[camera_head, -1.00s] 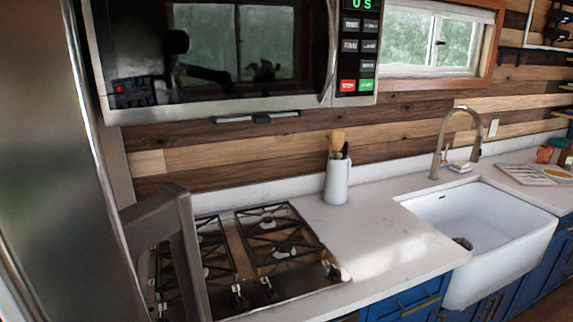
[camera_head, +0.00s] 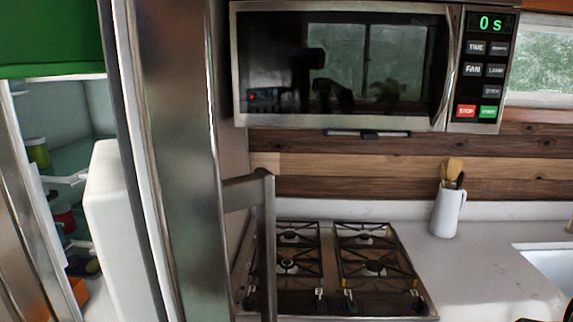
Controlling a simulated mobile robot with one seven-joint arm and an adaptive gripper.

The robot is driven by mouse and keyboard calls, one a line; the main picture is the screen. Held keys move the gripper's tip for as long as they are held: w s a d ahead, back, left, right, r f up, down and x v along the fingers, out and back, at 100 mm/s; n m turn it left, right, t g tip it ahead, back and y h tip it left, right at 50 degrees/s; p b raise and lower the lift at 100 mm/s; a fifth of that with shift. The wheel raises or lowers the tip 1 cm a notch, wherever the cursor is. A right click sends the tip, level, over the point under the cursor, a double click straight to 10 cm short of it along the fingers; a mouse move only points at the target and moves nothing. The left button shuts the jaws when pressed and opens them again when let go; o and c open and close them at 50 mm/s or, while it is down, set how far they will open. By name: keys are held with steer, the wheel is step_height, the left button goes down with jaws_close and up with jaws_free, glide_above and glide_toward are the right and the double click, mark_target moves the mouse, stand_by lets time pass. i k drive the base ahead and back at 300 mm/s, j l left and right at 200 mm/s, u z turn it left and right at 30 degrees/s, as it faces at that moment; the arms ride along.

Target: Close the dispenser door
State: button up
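A tall stainless steel fridge door (camera_head: 185,160) stands open in the left half of the head view, seen nearly edge-on. Its bar handle (camera_head: 267,245) is on its right side, in front of the stove. No dispenser shows on the part of the door I see, so I cannot tell if this is the dispenser door. Left of it, the lit fridge inside (camera_head: 85,125) shows, with a white block-shaped part (camera_head: 110,225) beside the door. Another steel edge (camera_head: 30,215) runs down the far left. My gripper is not in view.
A microwave (camera_head: 345,65) hangs above a gas stove (camera_head: 335,265) on the white counter (camera_head: 480,270). A white utensil holder (camera_head: 446,212) stands right of the stove, with a sink edge (camera_head: 545,258) beyond. A green panel (camera_head: 50,38) is at the top left.

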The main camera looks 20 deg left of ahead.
mark_target(156, 202)
steer(key=i+u, duration=0.1)
steer(key=u, duration=0.35)
steer(key=l+u, duration=0.15)
steer(key=u, duration=0.3)
steer(key=i+l+u, duration=0.1)
steer(key=u, duration=0.4)
steer(key=l+u, duration=0.15)
steer(key=u, duration=0.3)
steer(key=l+u, duration=0.15)
steer(key=u, duration=0.3)
steer(key=i, duration=0.05)
